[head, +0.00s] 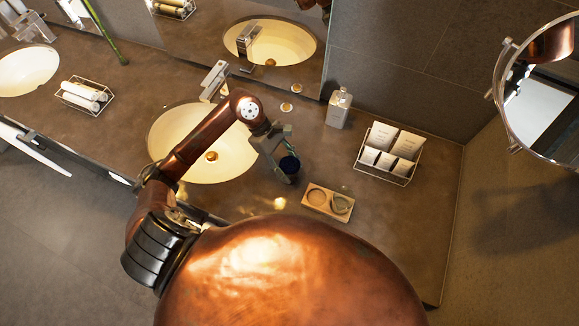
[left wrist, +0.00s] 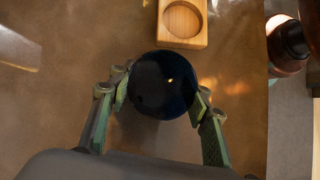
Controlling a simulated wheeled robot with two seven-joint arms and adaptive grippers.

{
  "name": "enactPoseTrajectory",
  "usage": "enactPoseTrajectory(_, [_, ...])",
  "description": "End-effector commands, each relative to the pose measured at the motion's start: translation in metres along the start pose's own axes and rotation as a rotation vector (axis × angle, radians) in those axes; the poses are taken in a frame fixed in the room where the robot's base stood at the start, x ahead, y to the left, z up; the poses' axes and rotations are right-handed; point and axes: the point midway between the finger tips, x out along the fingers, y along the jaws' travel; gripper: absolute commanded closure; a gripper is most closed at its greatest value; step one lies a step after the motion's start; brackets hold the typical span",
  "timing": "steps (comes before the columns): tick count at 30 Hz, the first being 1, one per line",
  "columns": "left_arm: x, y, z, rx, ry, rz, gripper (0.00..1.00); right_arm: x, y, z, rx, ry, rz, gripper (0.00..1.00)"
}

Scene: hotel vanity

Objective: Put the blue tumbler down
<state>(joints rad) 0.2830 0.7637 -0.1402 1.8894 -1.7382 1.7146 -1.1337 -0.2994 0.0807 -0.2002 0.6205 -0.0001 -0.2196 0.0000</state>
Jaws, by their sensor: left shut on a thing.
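The dark blue tumbler (head: 290,165) is held over the counter just right of the round basin. My left gripper (head: 282,160) is shut on it, reaching in from the left. In the left wrist view the tumbler (left wrist: 163,85) sits between the two fingers of the left gripper (left wrist: 162,92), one on each side. I cannot tell whether its base touches the counter. A small wooden tray (head: 327,212) with two round recesses lies in front and to the right of the tumbler; its left recess looks empty. The tray (left wrist: 182,43) is just beyond the tumbler in the wrist view.
A wire basket (head: 385,177) of white packets stands at the right, with a soap bottle (head: 338,108) behind. The basin (head: 185,130) and its faucet (head: 213,80) are on the left. A round mirror (head: 540,100) juts from the right wall. Bare counter lies around the tray.

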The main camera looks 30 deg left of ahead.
Motion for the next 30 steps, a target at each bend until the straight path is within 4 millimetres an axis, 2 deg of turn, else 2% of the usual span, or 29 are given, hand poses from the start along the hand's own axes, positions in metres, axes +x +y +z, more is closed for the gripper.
enactPoseTrajectory(8, [0.003,0.0,-0.002,0.0,0.0,0.001,0.84,0.005,0.0,0.001,0.0,-0.002,0.0,0.22])
enactPoseTrajectory(9, [0.003,0.0,-0.002,0.0,0.001,0.0,0.54,0.004,0.0,0.001,0.0,-0.002,0.0,0.22])
enactPoseTrajectory(16, [0.002,0.0,-0.001,0.0,0.0,0.001,0.39,0.004,0.0,0.001,0.0,-0.002,0.0,0.22])
enactPoseTrajectory(26, [0.0,0.0,0.0,0.0,0.0,0.001,0.38,0.002,0.0,0.001,0.001,-0.002,0.0,0.22])
enactPoseTrajectory(30, [-0.011,0.001,-0.001,0.0,0.004,0.003,0.38,0.001,0.0,0.001,0.001,-0.002,0.0,0.22])
